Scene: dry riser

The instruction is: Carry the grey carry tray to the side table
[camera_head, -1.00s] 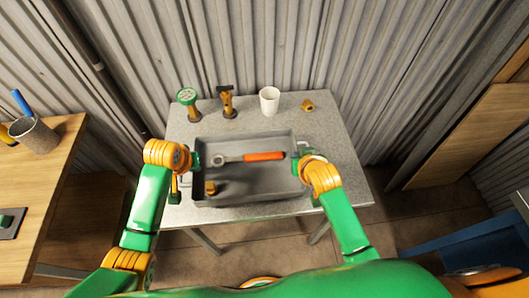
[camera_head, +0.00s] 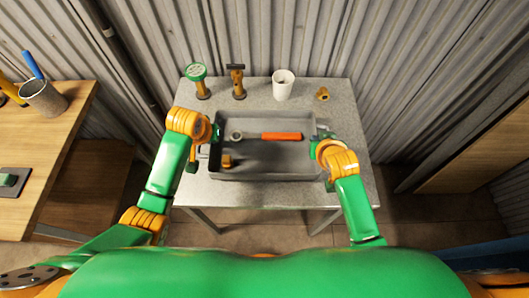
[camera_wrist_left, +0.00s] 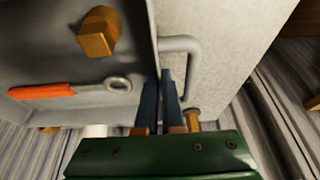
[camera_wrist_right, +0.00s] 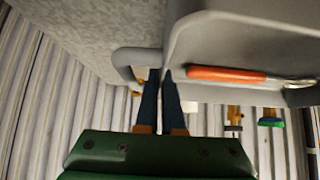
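The grey carry tray (camera_head: 270,173) is over the speckled grey table, level, holding an orange-handled wrench (camera_head: 280,136) and a small brass block (camera_head: 227,161). I cannot tell whether it clears the tabletop. My left gripper (camera_head: 216,133) is at its left handle; in the left wrist view the fingers (camera_wrist_left: 160,85) are close together by the handle (camera_wrist_left: 188,60), partly hiding it. My right gripper (camera_head: 317,148) is likewise at the right handle; in the right wrist view the fingers (camera_wrist_right: 161,75) are nearly together beside the handle (camera_wrist_right: 122,65). Both appear shut on the tray.
Behind the tray stand a green-topped fitting (camera_head: 196,80), a hammer-like tool (camera_head: 238,82), a white cup (camera_head: 283,86) and a small brass piece (camera_head: 322,94). A wooden table (camera_head: 58,135) at left holds a pen cup (camera_head: 44,99). A corrugated wall (camera_head: 300,35) closes the back.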

